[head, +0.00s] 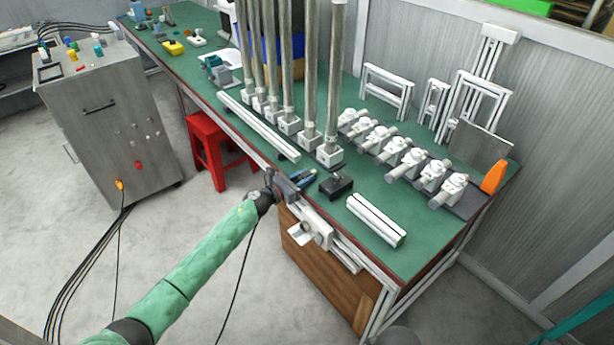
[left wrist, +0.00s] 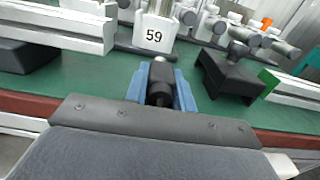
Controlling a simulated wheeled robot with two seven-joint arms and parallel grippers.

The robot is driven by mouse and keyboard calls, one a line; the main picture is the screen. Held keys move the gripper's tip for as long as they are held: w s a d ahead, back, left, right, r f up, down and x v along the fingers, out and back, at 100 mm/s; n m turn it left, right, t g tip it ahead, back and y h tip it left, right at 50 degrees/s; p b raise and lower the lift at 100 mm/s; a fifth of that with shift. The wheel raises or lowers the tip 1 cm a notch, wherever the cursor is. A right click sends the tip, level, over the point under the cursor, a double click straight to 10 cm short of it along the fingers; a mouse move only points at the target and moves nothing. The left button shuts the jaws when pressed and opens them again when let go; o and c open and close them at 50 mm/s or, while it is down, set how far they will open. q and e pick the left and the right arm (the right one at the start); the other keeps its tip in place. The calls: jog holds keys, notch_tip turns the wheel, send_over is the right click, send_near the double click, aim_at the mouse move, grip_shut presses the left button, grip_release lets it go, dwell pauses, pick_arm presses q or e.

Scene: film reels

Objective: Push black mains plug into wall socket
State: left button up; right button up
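My left gripper (head: 308,178) is over the front edge of the green workbench, pointing inward across it. In the left wrist view its two blue fingers (left wrist: 161,88) stand on either side of a black plug-like piece (left wrist: 160,84), which fills the gap; the gripper looks shut on it. A pale metal tip shows at the far end of the piece. A thin black cable (head: 240,275) hangs from near the gripper towards the floor. I cannot make out a wall socket in either view. My right gripper is not in view.
A black box with a short stem (head: 336,187) stands just right of the gripper. Tall grey posts (head: 334,85) on white bases stand beyond it. A white profile block (head: 376,221) lies on the right. A red stool (head: 205,130) and metal cabinet (head: 95,110) stand left.

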pick_arm(q)
grip_shut()
